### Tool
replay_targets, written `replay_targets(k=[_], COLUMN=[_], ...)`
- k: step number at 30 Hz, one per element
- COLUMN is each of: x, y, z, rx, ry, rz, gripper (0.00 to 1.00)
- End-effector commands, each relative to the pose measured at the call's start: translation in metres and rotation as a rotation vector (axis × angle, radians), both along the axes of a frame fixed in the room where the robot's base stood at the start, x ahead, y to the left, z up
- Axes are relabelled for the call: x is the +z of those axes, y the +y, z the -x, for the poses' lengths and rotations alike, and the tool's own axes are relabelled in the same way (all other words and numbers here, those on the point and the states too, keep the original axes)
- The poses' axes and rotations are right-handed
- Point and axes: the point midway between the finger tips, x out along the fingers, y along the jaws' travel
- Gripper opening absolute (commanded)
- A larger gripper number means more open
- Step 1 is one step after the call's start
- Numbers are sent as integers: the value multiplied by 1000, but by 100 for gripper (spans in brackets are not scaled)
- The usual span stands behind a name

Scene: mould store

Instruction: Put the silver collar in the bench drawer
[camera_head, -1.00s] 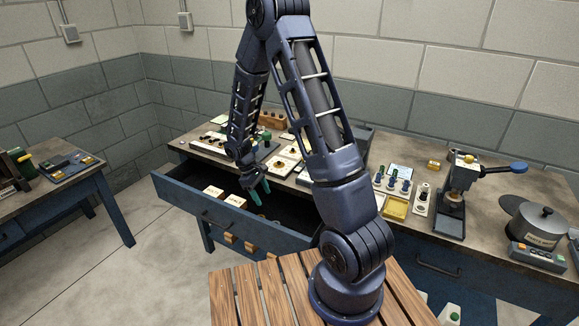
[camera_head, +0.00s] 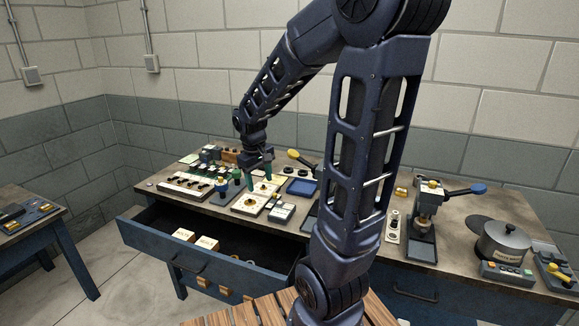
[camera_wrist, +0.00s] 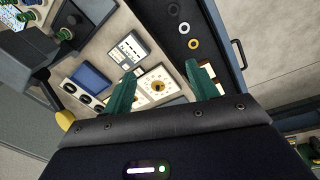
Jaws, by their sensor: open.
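The bench drawer (camera_head: 200,272) is pulled out under the bench. In the wrist view its dark inside (camera_wrist: 160,18) holds a pale, silver-looking ring (camera_wrist: 183,28) between a dark ring (camera_wrist: 173,10) and a yellow ring (camera_wrist: 193,44). The pale ring looks like the silver collar, but it is too small to be certain. My gripper (camera_head: 260,181) is open and empty over the benchtop behind the drawer. In the wrist view my gripper (camera_wrist: 160,88) has its green fingers spread either side of a white plate with a brass-coloured centre (camera_wrist: 158,86).
Two pale boxes (camera_head: 183,235) sit in the drawer's left part. Plates, a blue tray (camera_head: 301,187) and small devices crowd the bench around my gripper. A press (camera_head: 424,222) and a lidded pot (camera_head: 503,243) stand at the right. Another bench is at the far left.

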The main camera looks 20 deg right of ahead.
Motion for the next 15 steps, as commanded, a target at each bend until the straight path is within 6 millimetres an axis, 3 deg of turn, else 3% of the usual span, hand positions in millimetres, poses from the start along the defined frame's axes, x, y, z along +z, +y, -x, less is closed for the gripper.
replay_targets(k=[6, 15], x=[40, 79], y=[-18, -36], z=[36, 89], rx=[-100, -228], ry=[-97, -223], rz=[-47, -117], gripper=[58, 58])
